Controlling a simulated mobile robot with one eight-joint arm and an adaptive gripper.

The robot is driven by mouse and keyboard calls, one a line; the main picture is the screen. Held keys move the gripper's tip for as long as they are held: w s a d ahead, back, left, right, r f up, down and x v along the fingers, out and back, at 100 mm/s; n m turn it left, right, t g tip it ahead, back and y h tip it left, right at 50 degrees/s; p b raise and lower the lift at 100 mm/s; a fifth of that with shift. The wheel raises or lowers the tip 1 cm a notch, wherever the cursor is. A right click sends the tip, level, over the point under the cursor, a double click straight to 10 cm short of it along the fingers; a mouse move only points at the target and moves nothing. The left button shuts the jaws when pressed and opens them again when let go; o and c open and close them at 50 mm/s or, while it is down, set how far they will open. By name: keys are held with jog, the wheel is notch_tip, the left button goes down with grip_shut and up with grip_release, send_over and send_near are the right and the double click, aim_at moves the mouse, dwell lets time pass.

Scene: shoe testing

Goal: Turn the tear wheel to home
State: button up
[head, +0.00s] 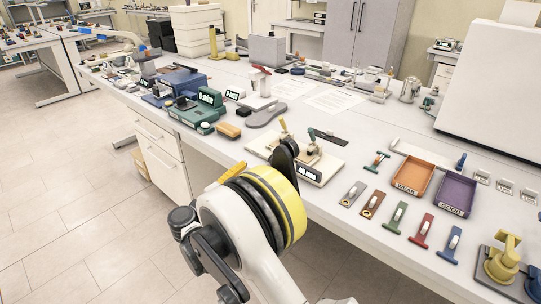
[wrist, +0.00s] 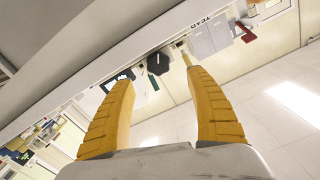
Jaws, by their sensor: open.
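The tear device is a cream base (head: 325,160) with clamps and a small display on the bench in the head view, partly hidden behind my arm. In the wrist view a dark ridged knob (wrist: 158,63), likely the tear wheel, sits on the bench-side face near a label reading TEAR (wrist: 205,22). My gripper (wrist: 155,72) has its two yellow fingers spread apart. The knob appears between and beyond the fingertips, with nothing held; contact cannot be told. In the head view only a yellow piece of the gripper (head: 232,172) shows beside the bench edge.
A green instrument (head: 205,110) and a grey shoe sole (head: 265,116) stand left of the device. An orange WEAK tray (head: 413,177) and a purple GOOD tray (head: 455,193) lie to the right, with several coloured strips in front. The floor beside the bench is clear.

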jog(key=b+x, duration=0.3)
jog(key=x, duration=0.6)
jog(key=shift+s+d+f, duration=0.1)
jog(key=shift+s+d, duration=0.1)
jog(key=shift+w+d, duration=0.25)
jog(key=shift+w, duration=0.15)
jog(key=shift+c, duration=0.2)
jog(key=c, duration=1.1)
